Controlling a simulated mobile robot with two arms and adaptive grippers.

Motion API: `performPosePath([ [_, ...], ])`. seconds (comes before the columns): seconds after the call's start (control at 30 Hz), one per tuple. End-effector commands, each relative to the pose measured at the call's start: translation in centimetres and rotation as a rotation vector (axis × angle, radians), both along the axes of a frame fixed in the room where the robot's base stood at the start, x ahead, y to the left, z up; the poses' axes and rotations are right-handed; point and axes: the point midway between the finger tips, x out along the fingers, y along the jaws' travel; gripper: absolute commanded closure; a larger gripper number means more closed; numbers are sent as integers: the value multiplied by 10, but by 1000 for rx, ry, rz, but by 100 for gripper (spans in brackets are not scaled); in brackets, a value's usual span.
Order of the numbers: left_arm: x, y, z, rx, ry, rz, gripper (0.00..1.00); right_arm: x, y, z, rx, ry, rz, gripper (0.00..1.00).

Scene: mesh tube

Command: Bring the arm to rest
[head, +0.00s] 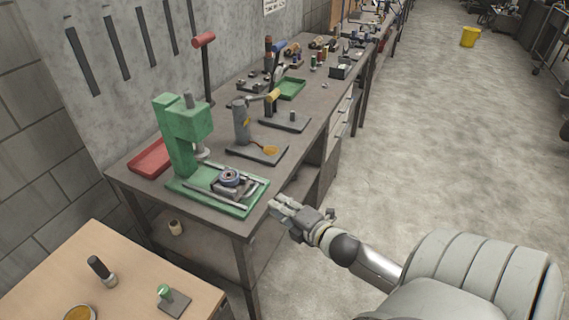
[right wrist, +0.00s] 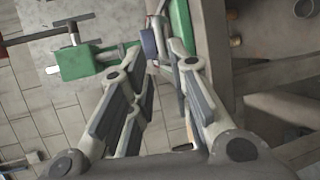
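My right gripper (head: 285,207) reaches in from the lower right and hovers just off the front edge of the dark workbench, right of the green press (head: 185,140). In the right wrist view its two fingers (right wrist: 153,57) stand apart with nothing between them, so it is open and empty. The press also shows ahead of it, sideways, in the right wrist view (right wrist: 90,62). My left gripper is not in view.
The long workbench (head: 222,119) carries a red tray (head: 151,158), a lever tool (head: 241,122) and a green tray (head: 290,88). A wooden table (head: 135,267) with small tools stands at lower left. A yellow bucket (head: 469,37) stands far off.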

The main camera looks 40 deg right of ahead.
Motion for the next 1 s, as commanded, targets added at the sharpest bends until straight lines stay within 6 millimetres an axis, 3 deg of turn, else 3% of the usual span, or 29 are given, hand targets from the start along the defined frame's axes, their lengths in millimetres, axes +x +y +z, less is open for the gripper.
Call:
performPosePath([
  [0.23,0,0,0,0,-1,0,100,-13,0,3,0,-1,0,81],
  [0.8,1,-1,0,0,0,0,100,-13,0,2,1,0,-1,81],
  [0.9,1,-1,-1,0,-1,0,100,-16,-3,-12,28,24,-19,81],
  [0.97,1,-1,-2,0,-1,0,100,-19,-8,-34,69,59,-46,81],
  [1.0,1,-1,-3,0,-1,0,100,-24,-10,-54,108,93,-73,81],
])
